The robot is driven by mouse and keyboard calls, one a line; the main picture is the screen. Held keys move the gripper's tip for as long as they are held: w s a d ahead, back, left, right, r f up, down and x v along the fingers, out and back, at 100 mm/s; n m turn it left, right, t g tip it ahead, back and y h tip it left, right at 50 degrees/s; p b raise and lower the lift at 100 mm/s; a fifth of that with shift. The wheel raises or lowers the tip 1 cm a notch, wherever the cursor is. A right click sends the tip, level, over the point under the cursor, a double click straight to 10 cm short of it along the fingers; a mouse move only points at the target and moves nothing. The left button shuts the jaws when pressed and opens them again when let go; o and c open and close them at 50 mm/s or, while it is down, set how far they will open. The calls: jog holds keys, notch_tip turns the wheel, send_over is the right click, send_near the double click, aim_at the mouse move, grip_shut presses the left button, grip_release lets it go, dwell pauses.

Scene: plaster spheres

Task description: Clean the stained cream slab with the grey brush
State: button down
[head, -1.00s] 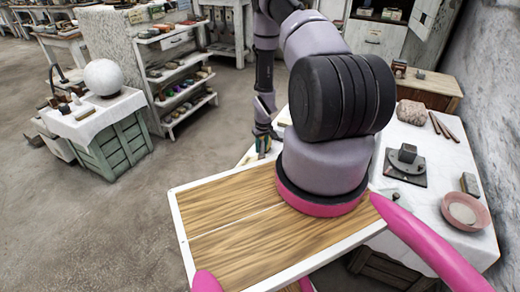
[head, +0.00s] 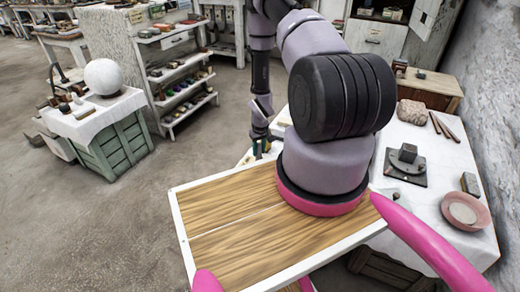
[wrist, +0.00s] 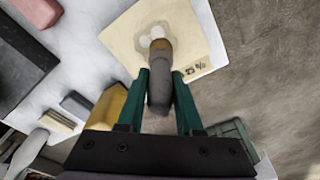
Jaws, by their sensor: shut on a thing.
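My gripper (wrist: 160,76) has green fingers shut on the grey brush (wrist: 160,95). The brush's tan tip reaches over the cream slab (wrist: 195,48) in the wrist view. The slab has a grey, blotchy stain with paler spots around the tip. Part of the stain is hidden by the brush, and I cannot tell whether the tip touches the slab. Dark lettering shows near the slab's edge. In the head view my gripper (head: 261,148) is small beyond my arm, and the slab is mostly hidden.
The slab lies on a white-covered table (head: 452,203) near its edge. A dark block (wrist: 22,62), smaller blocks and a yellow block (wrist: 108,106) lie to the left in the wrist view. A pink bowl (head: 483,219) stands at the table's right. Open floor lies left of it.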

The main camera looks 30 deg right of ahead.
jog(key=shift+w+d, duration=0.95)
jog(key=shift+d, duration=0.25)
jog(key=shift+a+r, duration=0.1)
jog(key=shift+s+a+r, duration=0.5)
jog(key=shift+r, duration=0.1)
jog(key=shift+s+a+f, duration=0.15)
jog(key=shift+s+a, duration=0.6)
jog(key=shift+a, duration=0.25)
jog(key=shift+f, duration=0.6)
